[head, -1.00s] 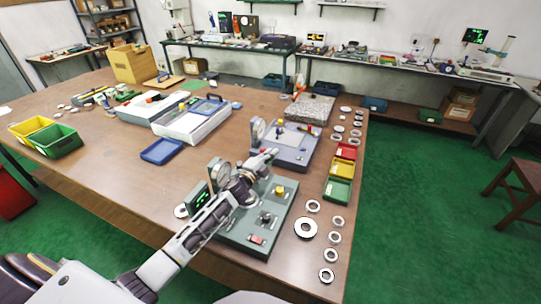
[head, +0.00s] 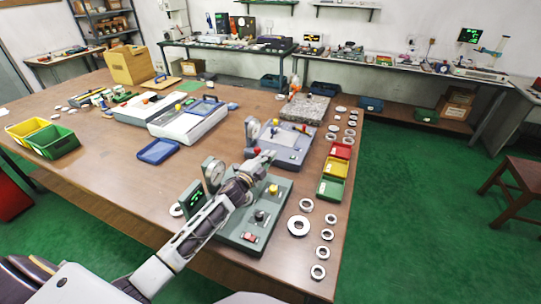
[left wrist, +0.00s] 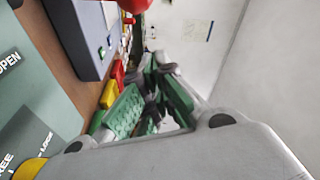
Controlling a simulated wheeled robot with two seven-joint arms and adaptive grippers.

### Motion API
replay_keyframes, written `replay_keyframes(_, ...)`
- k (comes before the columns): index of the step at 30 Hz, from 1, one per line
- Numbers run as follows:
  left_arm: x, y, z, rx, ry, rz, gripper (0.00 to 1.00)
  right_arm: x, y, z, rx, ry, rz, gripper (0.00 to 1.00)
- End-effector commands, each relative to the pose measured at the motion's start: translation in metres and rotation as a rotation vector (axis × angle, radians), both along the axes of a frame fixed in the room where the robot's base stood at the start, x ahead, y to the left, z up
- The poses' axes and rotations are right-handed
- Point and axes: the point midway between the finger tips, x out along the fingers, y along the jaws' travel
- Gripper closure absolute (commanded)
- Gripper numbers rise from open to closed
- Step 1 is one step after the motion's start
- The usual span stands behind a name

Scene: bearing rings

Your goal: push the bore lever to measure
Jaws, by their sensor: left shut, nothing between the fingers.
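The green gauge station (head: 262,222) stands near the table's front edge. It has a round dial (head: 213,172), a lit display (head: 194,198), a yellow knob (head: 273,189), a black knob (head: 261,216) and a red switch (head: 249,237). My left gripper (head: 266,158) is over the station's far side, shut and empty. In the left wrist view its green-padded fingers (left wrist: 150,105) are together. A red ball-like knob shows at the top of the left wrist view (left wrist: 135,4); I cannot tell whether it tops the bore lever. My forearm hides part of the station. My right gripper is out of view.
A blue-grey station (head: 290,155) stands just behind. Red (head: 341,150), yellow (head: 336,167) and green (head: 331,189) bins line its right side. Several metal rings (head: 298,226) lie along the right table edge. The table's left middle (head: 110,180) is mostly clear.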

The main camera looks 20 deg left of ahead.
Motion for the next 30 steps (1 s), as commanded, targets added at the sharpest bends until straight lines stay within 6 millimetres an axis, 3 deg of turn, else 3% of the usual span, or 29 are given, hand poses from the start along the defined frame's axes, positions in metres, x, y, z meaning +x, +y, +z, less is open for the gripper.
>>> replay_keyframes(21, -0.058, 0.013, -0.004, 0.001, 0.001, 0.000, 1.00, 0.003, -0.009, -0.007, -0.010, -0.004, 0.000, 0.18)
replay_keyframes(30, -0.073, 0.016, -0.004, 0.001, 0.001, 0.000, 1.00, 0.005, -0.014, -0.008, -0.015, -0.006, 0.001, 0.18)
